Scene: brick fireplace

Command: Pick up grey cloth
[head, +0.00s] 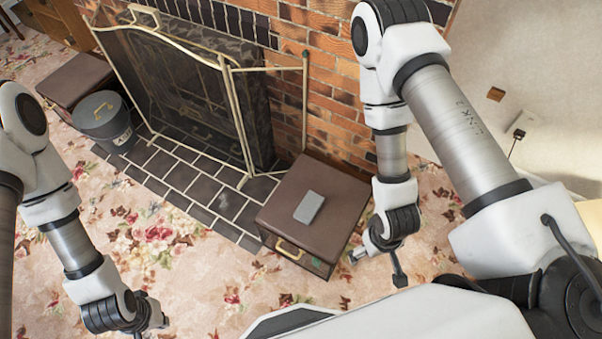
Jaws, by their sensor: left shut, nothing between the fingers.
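A small grey folded rectangle, which looks like the grey cloth (309,207), lies flat on top of a brown box (287,226) with a brass handle. My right gripper (378,267) is to the right of the box, apart from the cloth. Its fingers are spread and nothing shows between them. My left gripper (148,326) is low at the left, over the floral carpet and far from the cloth. It is shut and empty, and its fingertips are partly cut off by the bottom edge.
A metal-framed fire screen (190,85) stands before the brick fireplace, behind the box. A dark bucket (104,122) and another brown box (76,80) stand at the left. Dark hearth tiles (185,177) border the carpet. The carpet left of the box is clear.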

